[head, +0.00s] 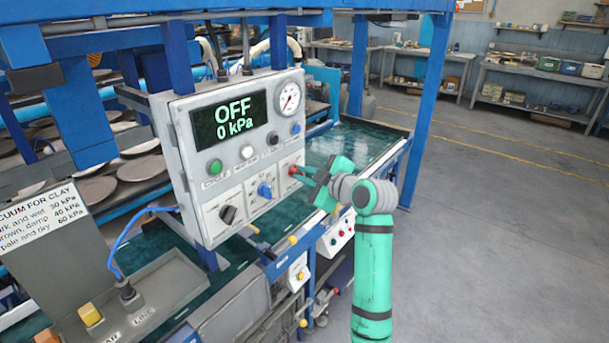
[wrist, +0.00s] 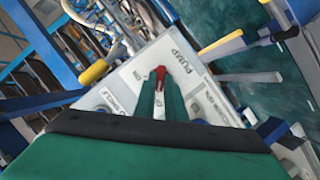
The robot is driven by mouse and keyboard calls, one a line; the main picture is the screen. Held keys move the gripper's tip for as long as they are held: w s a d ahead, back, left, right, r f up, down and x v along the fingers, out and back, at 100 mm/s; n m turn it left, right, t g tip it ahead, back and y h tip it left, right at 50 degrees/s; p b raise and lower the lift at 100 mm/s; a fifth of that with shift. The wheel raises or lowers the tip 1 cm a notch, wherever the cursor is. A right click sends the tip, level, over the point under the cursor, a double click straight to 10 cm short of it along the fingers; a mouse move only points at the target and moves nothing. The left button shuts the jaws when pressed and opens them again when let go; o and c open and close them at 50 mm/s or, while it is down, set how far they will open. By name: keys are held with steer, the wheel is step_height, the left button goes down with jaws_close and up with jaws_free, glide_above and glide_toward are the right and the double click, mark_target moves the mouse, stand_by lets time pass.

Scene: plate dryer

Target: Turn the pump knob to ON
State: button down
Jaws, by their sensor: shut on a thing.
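The control box (head: 190,140) faces me with a display (head: 229,117) reading "OFF" and "0 kPa". The red pump knob (head: 293,170) is at the right of the lower row of knobs. My gripper (head: 301,173) reaches in from the right and is shut on the red knob. In the wrist view the red knob (wrist: 160,73) shows between the tips of my gripper (wrist: 161,90), beside the "PUMP" label (wrist: 182,62). The fingers hide part of the knob and its markings, so its exact setting cannot be read.
A blue knob (head: 264,190) and a black knob (head: 228,214) sit left of the red one. A gauge (head: 288,98) is above. A blue post (head: 357,65) stands behind my arm. Plates fill racks at left; open floor (head: 500,220) lies at right.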

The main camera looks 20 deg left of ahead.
steer(key=shift+m, duration=0.3)
steer(key=m+g, duration=0.2)
steer(key=shift+w+d+r+m, duration=0.1)
steer(key=shift+w+m, duration=0.15)
steer(key=shift+m, duration=0.05)
steer(key=m, duration=0.1)
steer(key=m+g, duration=0.2)
steer(key=shift+w+d+m+y, duration=0.1)
steer(key=shift+w+m+y, duration=0.15)
steer(key=shift+m+y, duration=0.15)
steer(key=m+g+y, duration=0.1)
steer(key=m+g, duration=0.1)
steer(key=shift+m, duration=0.4)
steer(key=shift+w+f+m+g+y, duration=0.2)
steer(key=shift+m+g+y, duration=0.3)
steer(key=shift+m+g, duration=0.5)
steer(key=shift+w+d+m, duration=0.1)
steer(key=shift+d+m, duration=0.05)
steer(key=shift+m, duration=0.25)
steer(key=c, duration=1.8)
jaws_free()
